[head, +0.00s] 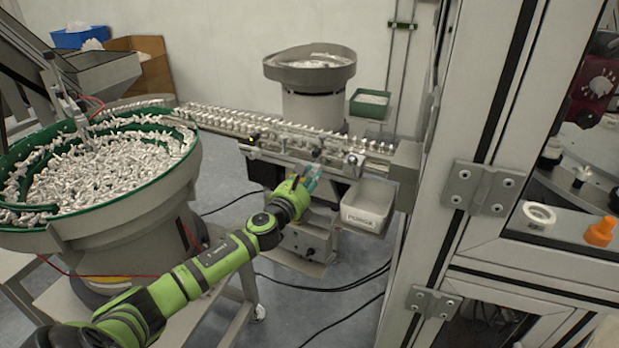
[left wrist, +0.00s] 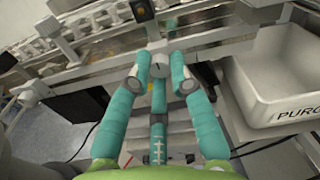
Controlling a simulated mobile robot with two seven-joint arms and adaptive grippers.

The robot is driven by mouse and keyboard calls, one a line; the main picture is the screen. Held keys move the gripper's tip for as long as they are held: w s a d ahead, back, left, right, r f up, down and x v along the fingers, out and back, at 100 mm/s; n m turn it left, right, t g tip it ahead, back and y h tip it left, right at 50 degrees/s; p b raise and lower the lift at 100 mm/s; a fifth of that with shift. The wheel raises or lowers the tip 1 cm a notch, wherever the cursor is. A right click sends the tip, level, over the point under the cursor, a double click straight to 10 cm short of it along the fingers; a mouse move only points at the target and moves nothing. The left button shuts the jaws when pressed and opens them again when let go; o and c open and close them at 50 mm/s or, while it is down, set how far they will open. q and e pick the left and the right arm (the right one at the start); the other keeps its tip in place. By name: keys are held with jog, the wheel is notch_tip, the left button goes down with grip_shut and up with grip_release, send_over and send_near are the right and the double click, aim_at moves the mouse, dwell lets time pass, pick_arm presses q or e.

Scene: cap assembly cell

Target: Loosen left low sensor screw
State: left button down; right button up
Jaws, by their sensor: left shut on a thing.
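My left gripper (head: 312,177) reaches from the left to the front of the conveyor rail. In the left wrist view its teal fingers (left wrist: 159,72) close from both sides on a small grey round knob with a dark line on its face. This knob, the sensor screw (left wrist: 158,62), sits low on the rail's front side. The fingertips cover its sides. In the head view the gripper hides the screw. My right gripper is not in view.
The conveyor rail (head: 250,124) carries many small white parts. A grey PURGE bin (head: 368,217) hangs to the right of the gripper. A large feeder bowl (head: 110,240) stands at left. A machine frame post (head: 480,130) rises at right.

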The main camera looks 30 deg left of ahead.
pick_arm(q)
jog(key=shift+f+n, duration=0.15)
jog(key=shift+n, duration=0.15)
jog(key=n, duration=0.5)
jog(key=shift+d+n, duration=0.1)
jog(key=shift+n, duration=0.2)
jog(key=n, duration=0.6)
jog(key=n+p, duration=0.1)
jog(key=n, duration=0.4)
jog(key=shift+n, duration=0.4)
jog(key=n+p, duration=0.1)
jog(key=n, duration=0.5)
jog(key=shift+r+p, duration=0.2)
jog(key=shift+p, duration=0.15)
jog(key=shift+n, duration=0.4)
jog(key=c, duration=1.1)
grip_release()
